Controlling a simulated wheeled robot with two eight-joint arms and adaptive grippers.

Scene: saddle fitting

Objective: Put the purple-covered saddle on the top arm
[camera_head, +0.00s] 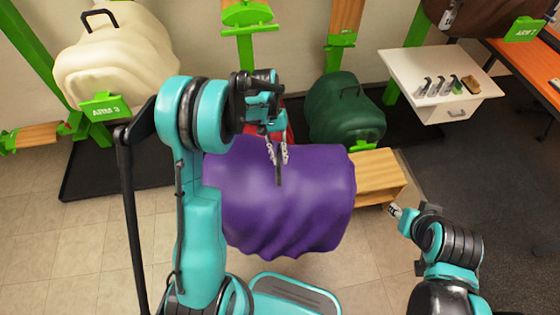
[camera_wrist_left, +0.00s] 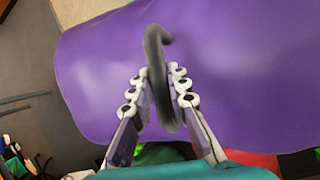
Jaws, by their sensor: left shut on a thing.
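The purple-covered saddle (camera_head: 290,205) is in the middle of the head view, its cover hanging in folds. My left gripper (camera_head: 278,160) is above it, shut on its dark handle. In the left wrist view the dark curved handle (camera_wrist_left: 158,75) stands between the two fingers (camera_wrist_left: 158,100), with the purple cover (camera_wrist_left: 240,70) filling most of the picture. Bare wooden arms on green posts rise behind, one at top centre (camera_head: 258,12) and one right of it (camera_head: 345,18). I cannot tell which is the top arm. My right gripper (camera_head: 398,212) is at lower right, its fingers unclear.
A cream saddle (camera_head: 115,60) sits at left behind a green sign (camera_head: 103,106). A green saddle (camera_head: 345,108) and a partly hidden red one (camera_head: 291,125) are behind the purple one. A wooden block (camera_head: 378,175) shows beside it. A white cabinet (camera_head: 400,62) stands right.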

